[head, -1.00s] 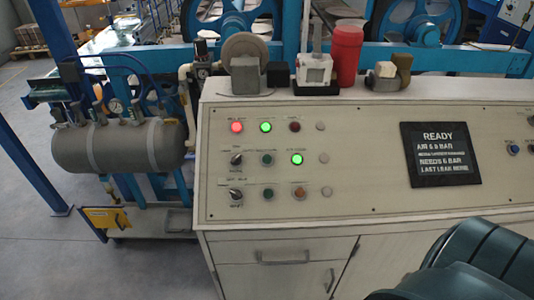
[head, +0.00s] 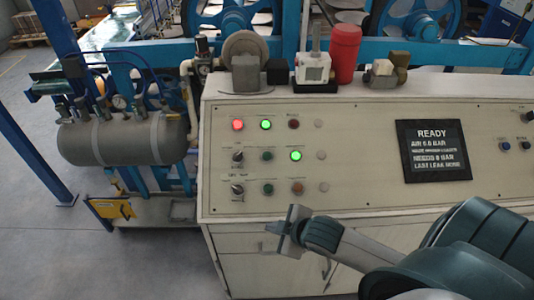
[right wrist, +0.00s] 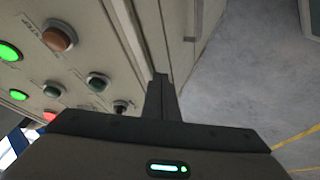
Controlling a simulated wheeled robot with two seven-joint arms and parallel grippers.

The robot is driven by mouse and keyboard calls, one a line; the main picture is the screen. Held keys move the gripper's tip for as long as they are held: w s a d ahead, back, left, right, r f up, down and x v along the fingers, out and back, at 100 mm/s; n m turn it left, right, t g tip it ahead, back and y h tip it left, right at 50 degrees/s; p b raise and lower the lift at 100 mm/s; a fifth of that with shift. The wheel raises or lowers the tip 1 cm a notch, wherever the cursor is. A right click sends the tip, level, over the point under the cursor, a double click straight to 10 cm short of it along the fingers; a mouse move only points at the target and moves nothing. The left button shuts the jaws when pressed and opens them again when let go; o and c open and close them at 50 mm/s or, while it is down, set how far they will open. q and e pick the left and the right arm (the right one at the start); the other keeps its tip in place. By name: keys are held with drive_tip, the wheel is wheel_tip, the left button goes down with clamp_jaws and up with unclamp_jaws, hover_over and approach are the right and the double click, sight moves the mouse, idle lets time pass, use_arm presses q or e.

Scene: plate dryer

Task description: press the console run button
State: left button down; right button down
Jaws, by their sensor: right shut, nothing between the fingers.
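The pale console panel (head: 350,190) carries lit red (head: 238,125) and green (head: 266,124) lamps or buttons in its top row and a lit green one (head: 296,155) in its middle row. Unlit ones include an orange-brown one (head: 297,188) in the bottom row. Labels are too small to tell which is the run button. My right gripper (head: 288,228) is shut and empty, just below the panel's front edge. In the right wrist view its fingers (right wrist: 161,85) are together beside the console edge, and the orange-brown button (right wrist: 58,37) shows at upper left. My left gripper is out of view.
A black display (head: 434,150) reads READY. Two dark knobs (head: 237,188) sit at the panel's left. A red cylinder (head: 344,54) and small fittings stand along the console's back edge. A grey tank (head: 122,140) is at left. Drawers and handles lie below the panel.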

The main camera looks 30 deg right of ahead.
sight(267, 156)
drive_tip(key=w+d+r+n, duration=0.1)
drive_tip(key=w+r, duration=0.1)
drive_tip(key=r, duration=0.1)
drive_tip(key=w+d+r+n+t, duration=0.1)
drive_tip(key=w+r+n, duration=0.1)
drive_tip(key=r, duration=0.1)
drive_tip(key=w+d+r+n+t+y, duration=0.1)
drive_tip(key=w+r, duration=0.2)
drive_tip(key=shift+d+n, duration=0.15)
drive_tip(key=shift+n, duration=0.25)
drive_tip(key=w+d+r+n+y, duration=0.1)
drive_tip(key=w+d+r+n, duration=0.1)
drive_tip(key=r, duration=0.3)
drive_tip(key=w+d+r+n+t+y, duration=0.1)
drive_tip(key=w+d+r+n, duration=0.1)
drive_tip(key=r, duration=0.4)
drive_tip(key=shift+r+n+p, duration=0.3)
drive_tip(key=shift+n+p, duration=0.05)
drive_tip(key=shift+n, duration=0.45)
drive_tip(key=shift+w+f, duration=0.1)
drive_tip(key=shift+f, duration=0.05)
